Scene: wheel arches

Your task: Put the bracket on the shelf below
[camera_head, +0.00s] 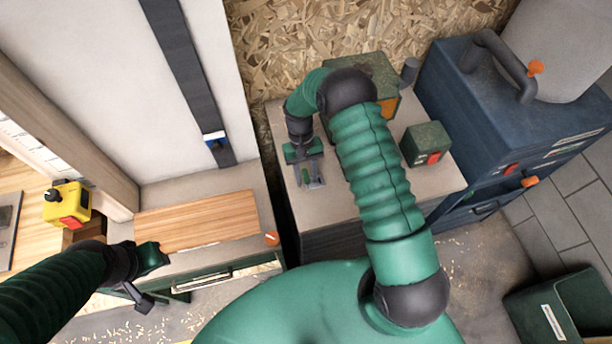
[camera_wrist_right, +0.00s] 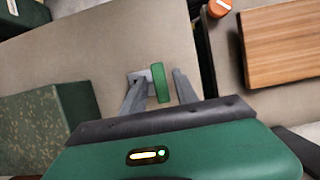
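A small bracket with a green upright part and a grey plate shows in the right wrist view (camera_wrist_right: 160,84), on the beige bench top (camera_wrist_right: 100,50). In the head view my right gripper (camera_head: 311,182) points down over this bench top (camera_head: 425,185) near its left edge, partly hiding the bracket. In the right wrist view its grey fingers (camera_wrist_right: 160,95) stand apart on either side of the green part, with gaps visible. My left gripper (camera_head: 142,290) is at lower left, in front of the low bench; its fingers are unclear. I cannot clearly make out a shelf below the bench top.
A green box with a red button (camera_head: 427,145) and a larger green-orange box (camera_head: 385,85) stand on the bench top. A blue cabinet (camera_head: 460,110) is at right. A wooden board (camera_head: 195,222) lies on the low bench at left, with an orange knob (camera_head: 271,239) nearby.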

